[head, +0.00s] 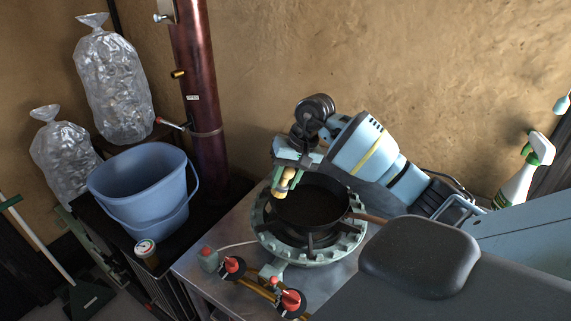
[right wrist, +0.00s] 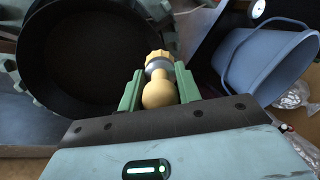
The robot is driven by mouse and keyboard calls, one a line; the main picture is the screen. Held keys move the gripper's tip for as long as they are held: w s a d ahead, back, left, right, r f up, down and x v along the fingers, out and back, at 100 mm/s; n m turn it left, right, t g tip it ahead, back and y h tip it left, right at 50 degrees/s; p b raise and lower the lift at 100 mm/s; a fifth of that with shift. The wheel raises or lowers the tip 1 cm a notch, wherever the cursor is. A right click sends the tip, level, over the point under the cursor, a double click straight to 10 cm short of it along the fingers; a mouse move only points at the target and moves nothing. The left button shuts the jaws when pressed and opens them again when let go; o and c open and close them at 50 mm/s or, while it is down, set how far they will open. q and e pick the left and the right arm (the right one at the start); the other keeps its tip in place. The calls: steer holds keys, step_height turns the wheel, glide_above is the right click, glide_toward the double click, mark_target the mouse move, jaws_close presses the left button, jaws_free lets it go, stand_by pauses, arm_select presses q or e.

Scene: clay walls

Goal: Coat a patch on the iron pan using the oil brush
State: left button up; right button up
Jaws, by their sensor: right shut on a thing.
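The black iron pan (head: 318,208) sits on a round gas burner, its brown handle (head: 365,217) pointing right. In the right wrist view the pan (right wrist: 85,50) fills the upper left. My right gripper (head: 287,176) is over the pan's left rim, shut on the oil brush (head: 281,189). In the right wrist view the brush's rounded tan end, grey band and yellowish part (right wrist: 158,85) show between the green fingers. My left gripper is not in view.
The toothed burner ring (head: 305,258) surrounds the pan on a metal table. Red-topped valves (head: 232,266) and a hose are in front. A blue bucket (head: 140,185) and a small jar (head: 147,252) stand left, near a dark red pipe (head: 200,90). A spray bottle (head: 522,178) stands right.

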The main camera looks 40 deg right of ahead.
steer(key=s+a+f+n+g, duration=0.1)
steer(key=s+a+n, duration=0.2)
steer(key=s+a, duration=0.3)
steer(key=s+a+f+n+g+y, duration=0.1)
steer(key=s+a, duration=0.5)
steer(key=a, duration=0.7)
steer(key=shift+s+a+n, duration=0.2)
steer(key=shift+s+n, duration=0.15)
steer(key=shift+n, duration=0.55)
